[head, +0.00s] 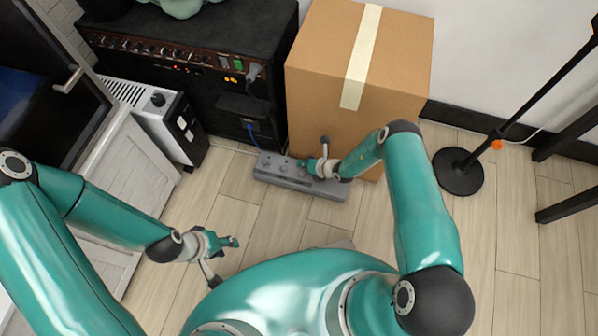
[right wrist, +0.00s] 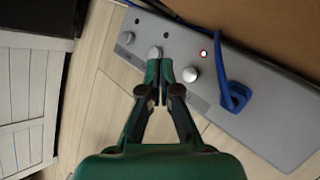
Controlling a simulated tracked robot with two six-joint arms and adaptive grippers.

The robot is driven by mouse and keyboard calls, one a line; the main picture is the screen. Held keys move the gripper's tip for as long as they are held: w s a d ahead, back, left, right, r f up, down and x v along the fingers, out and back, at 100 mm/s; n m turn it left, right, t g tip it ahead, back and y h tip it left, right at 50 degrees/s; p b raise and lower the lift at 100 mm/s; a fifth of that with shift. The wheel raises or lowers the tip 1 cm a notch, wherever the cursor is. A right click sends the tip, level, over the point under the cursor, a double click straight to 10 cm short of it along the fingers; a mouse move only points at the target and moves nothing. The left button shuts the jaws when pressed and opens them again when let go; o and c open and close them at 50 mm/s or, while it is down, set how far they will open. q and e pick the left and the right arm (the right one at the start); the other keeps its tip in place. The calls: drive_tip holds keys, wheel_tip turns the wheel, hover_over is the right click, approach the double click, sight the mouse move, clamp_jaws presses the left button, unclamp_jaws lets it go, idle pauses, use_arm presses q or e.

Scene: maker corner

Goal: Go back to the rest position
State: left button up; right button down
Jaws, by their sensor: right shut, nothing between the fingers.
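My right gripper (head: 308,163) is over a long grey box with knobs (head: 268,180), which lies on the floor in front of the cardboard box. In the right wrist view, its fingertips (right wrist: 160,80) are together with nothing between them, beside a round silver knob (right wrist: 190,74). I cannot tell whether they touch the grey box, which also shows in the right wrist view (right wrist: 245,115). A small red light (right wrist: 204,54) glows on it, and a blue cable plug (right wrist: 235,94) sits at its right part. My left gripper (head: 226,260) is open and empty above the floor at lower left.
A cardboard box (head: 325,100) stands behind the grey box, with a black amplifier (head: 185,85) to its left. A white cabinet (head: 110,185) and a white-and-black unit (head: 165,125) are at left. A black round stand base (head: 458,172) is at right. Floor between is clear.

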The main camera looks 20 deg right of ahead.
drive_tip(key=shift+s, duration=0.1)
drive_tip(key=s+a+r+n+g+y, duration=0.25)
drive_tip(key=s+a+n+g, duration=0.2)
drive_tip(key=s+n, duration=0.25)
drive_tip(key=s+r+n+g+h, duration=0.2)
drive_tip(key=s+r+n, duration=0.3)
drive_tip(key=s+n, duration=0.4)
drive_tip(key=s+r+n+g+h, duration=0.25)
drive_tip(key=s+r+n, duration=0.25)
drive_tip(key=s+n, duration=0.45)
wheel_tip(320, 180, up, 35)
drive_tip(key=a+n+t+y+p, duration=0.1)
drive_tip(key=n+p, duration=1)
drive_tip(key=p, duration=1.7)
drive_tip(key=shift+s+t, duration=0.15)
drive_tip(key=shift+t, duration=0.25)
drive_tip(key=shift+a+r, duration=0.1)
